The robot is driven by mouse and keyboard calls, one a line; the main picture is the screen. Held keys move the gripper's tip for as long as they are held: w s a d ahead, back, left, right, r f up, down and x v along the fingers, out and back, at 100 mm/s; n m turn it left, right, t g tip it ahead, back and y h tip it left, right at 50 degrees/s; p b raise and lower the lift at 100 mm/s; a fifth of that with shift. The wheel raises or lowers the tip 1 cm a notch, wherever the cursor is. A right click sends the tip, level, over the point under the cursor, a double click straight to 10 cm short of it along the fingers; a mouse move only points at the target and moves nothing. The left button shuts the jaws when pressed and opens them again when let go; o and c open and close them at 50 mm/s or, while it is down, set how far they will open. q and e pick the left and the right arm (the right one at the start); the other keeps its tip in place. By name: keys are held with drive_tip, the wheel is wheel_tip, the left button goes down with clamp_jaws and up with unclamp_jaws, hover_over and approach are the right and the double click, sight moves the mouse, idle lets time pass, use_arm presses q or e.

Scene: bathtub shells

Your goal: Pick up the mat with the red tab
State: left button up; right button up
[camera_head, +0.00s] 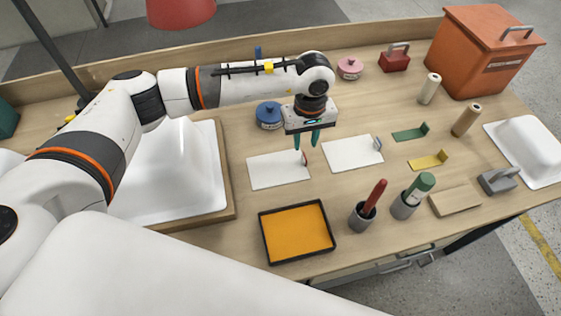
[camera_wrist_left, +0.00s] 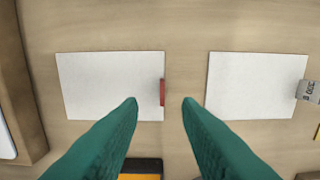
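The mat with the red tab (camera_head: 279,171) is a white sheet lying flat on the table, its red tab at its right edge. In the left wrist view the mat (camera_wrist_left: 110,86) is at left and its red tab (camera_wrist_left: 162,92) shows clearly. A second white mat (camera_head: 352,153) with a grey-blue tab lies to its right; it also shows in the left wrist view (camera_wrist_left: 256,85). My left gripper (camera_head: 308,142) is open and empty, green fingers pointing down above the table, near the red tab and the gap between the mats. My right gripper is not in view.
An orange tray (camera_head: 297,232) with a dark rim lies in front of the mat. Two grey cups (camera_head: 362,216) with red and green handled tools stand to the right. A blue pot (camera_head: 269,116) sits behind. A white shell (camera_head: 170,175) on a wooden board is at left.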

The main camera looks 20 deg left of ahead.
sight(305, 156)
use_arm(q)
drive_tip(key=shift+w+f, duration=0.15)
drive_tip(key=shift+f, duration=0.5)
wheel_tip(305, 156, down, 4)
drive_tip(key=shift+d+f+p, duration=0.15)
drive_tip(key=shift+f+p, duration=0.05)
drive_tip(key=shift+p, duration=0.8)
drive_tip(key=shift+f, duration=0.3)
clamp_jaws()
